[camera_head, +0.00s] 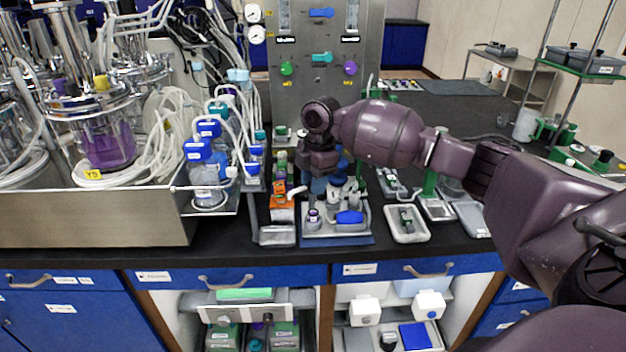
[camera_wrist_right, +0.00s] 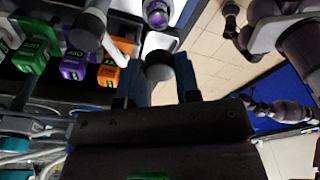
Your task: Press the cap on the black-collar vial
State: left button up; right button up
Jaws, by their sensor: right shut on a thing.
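My right gripper (camera_head: 322,184) points down over the blue-edged work tray (camera_head: 338,240) in the head view. In the right wrist view its two blue fingers (camera_wrist_right: 160,82) are shut on a dark round cap (camera_wrist_right: 159,65). A small vial (camera_head: 313,216) with a purple band stands upright at the tray's left. The cap is hidden in the head view.
An orange box (camera_head: 282,208) stands left of the tray, with a small metal dish (camera_head: 277,236) in front. Blue-capped bottles (camera_head: 203,165) stand further left. A white tray (camera_head: 407,229) lies to the right.

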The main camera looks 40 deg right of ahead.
aim_at(313, 209)
notch_tip(313, 209, down, 3)
jog(key=shift+r+b, duration=0.1)
jog(key=shift+b, duration=0.65)
jog(key=shift+f, duration=1.05)
pick_arm(q)
jog(key=shift+w+f, duration=0.25)
jog(key=shift+f, duration=0.45)
pick_arm(e)
jog(key=shift+f, duration=0.1)
pick_arm(q)
jog(key=shift+f, duration=0.15)
jog(key=shift+w+r+p, duration=0.15)
jog(key=shift+r+p, duration=0.2)
jog(key=shift+r, duration=0.45)
jog(key=shift+w+r, duration=0.15)
jog(key=shift+r, duration=0.25)
pick_arm(e)
jog(key=shift+f, duration=0.1)
